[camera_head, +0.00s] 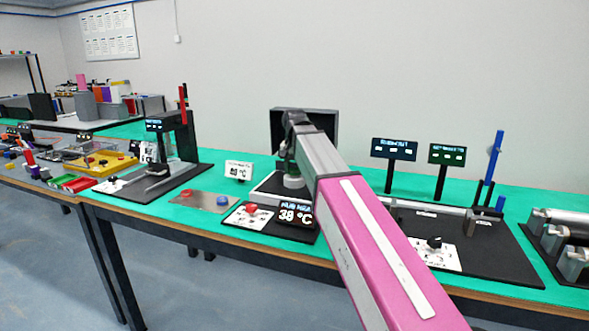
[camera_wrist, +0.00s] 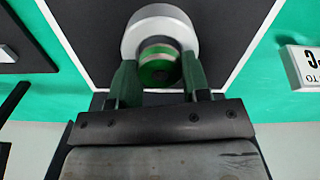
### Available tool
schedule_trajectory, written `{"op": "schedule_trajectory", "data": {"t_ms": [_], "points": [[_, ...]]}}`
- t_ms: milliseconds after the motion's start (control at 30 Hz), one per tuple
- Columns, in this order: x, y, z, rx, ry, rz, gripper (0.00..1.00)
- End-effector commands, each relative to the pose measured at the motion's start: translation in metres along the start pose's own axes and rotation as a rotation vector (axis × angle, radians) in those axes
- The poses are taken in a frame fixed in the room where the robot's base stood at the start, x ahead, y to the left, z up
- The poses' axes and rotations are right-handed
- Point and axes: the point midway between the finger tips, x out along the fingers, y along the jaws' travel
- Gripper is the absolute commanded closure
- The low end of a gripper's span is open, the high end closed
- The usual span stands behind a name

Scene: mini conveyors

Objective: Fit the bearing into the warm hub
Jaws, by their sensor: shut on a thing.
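The hub (camera_wrist: 131,38) is a pale grey ring on a black pad with a white border in the wrist view. In the head view the hub (camera_head: 294,182) is small and partly covered by my arm. My gripper (camera_wrist: 159,80) is shut on the bearing (camera_wrist: 157,70), a round part with a green face and a pale band, held between two dark green fingers. The bearing overlaps the hub's opening in the wrist view; I cannot tell whether it is above or inside it. The heater's display (camera_head: 296,214) reads about 38 °C.
A control panel with a red knob (camera_head: 251,208) lies in front of the hub's pad. Two small dark displays (camera_head: 394,150) stand to the right.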

Motion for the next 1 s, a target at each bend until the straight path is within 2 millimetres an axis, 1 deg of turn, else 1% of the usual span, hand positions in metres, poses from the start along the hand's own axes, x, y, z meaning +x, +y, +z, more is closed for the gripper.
{"op": "schedule_trajectory", "data": {"t_ms": [300, 467, 500, 533, 567, 1000], "points": [[0.0086, 0.0001, 0.0002, 0.0, -0.001, 0.0, 0.86], [0.0101, 0.0001, 0.0001, 0.0, 0.0, 0.0, 0.86], [0.0102, 0.0001, 0.0002, 0.0, -0.001, 0.0, 0.44], [0.0103, 0.0001, 0.0002, 0.0, -0.001, 0.0, 0.34], [0.0104, 0.0002, 0.0003, 0.0, -0.001, 0.001, 0.31], [0.0113, 0.0032, 0.0011, 0.003, -0.002, 0.007, 0.31]]}}
